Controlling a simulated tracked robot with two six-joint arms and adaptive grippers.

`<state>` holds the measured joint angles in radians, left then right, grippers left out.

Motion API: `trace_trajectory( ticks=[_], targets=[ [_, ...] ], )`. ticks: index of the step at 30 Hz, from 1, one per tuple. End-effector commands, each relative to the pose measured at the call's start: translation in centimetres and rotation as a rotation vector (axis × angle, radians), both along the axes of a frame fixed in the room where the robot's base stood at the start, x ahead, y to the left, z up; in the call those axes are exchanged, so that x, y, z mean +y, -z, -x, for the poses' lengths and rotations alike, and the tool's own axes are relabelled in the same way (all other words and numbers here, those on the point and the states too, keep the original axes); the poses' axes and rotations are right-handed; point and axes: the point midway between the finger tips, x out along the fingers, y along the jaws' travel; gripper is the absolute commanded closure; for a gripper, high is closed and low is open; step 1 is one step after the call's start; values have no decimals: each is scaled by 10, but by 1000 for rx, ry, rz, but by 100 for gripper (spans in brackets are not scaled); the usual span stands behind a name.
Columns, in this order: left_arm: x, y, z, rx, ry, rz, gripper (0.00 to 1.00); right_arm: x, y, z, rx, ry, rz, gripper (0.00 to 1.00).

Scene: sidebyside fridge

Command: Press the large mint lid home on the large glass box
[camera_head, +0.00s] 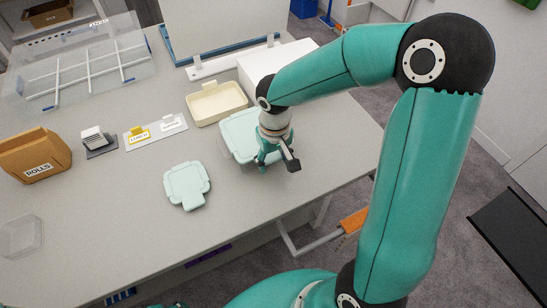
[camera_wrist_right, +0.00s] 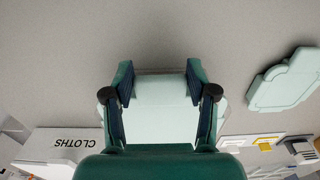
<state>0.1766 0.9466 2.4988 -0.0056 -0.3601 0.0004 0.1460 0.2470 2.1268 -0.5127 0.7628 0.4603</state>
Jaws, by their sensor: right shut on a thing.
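The large mint lid (camera_head: 238,128) is at the right part of the table in the head view, partly hidden by my right gripper (camera_head: 272,160). In the right wrist view, a pale mint piece (camera_wrist_right: 158,92) lies between the two fingers of my right gripper (camera_wrist_right: 160,85), and the gripper is shut on it. It looks like the large lid. Pale edges show outside both fingers. The large glass box cannot be made out clearly; whether it is under the lid, and whether the lid is seated, I cannot tell.
A smaller mint lid (camera_head: 187,185) lies on the table left of the gripper. A cream tub (camera_head: 216,102) and a white box (camera_head: 262,72) stand behind. A brown ROLLS box (camera_head: 35,152) and a clear box (camera_head: 20,236) are at left. The front middle is clear.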

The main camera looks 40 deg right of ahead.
Motion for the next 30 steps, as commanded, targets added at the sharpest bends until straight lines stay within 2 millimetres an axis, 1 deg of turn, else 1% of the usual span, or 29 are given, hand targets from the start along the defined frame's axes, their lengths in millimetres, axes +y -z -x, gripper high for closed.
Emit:
trace_trajectory(
  ticks=[3, 4, 6, 9, 18, 22, 26, 30],
  targets=[
    [0, 0, 0, 0, 0, 0, 60, 0, 1, 1, 3, 0, -1, 68],
    [0, 0, 0, 0, 0, 0, 60, 0, 2, 1, 3, 0, -1, 40],
    [0, 0, 0, 0, 0, 0, 60, 0, 2, 1, 3, 1, -1, 28],
    [0, 0, 0, 0, 0, 0, 60, 0, 1, 1, 3, 0, -1, 14],
    [0, 0, 0, 0, 0, 0, 60, 0, 1, 0, 2, 1, 0, 14],
    [0, 0, 0, 0, 0, 0, 60, 0, -5, 0, -2, 1, 1, 14],
    [0, 0, 0, 0, 0, 0, 60, 0, -22, -1, -4, 2, 1, 14],
    [0, 0, 0, 0, 0, 0, 60, 0, -48, 0, -6, 2, 0, 14]
  ],
)
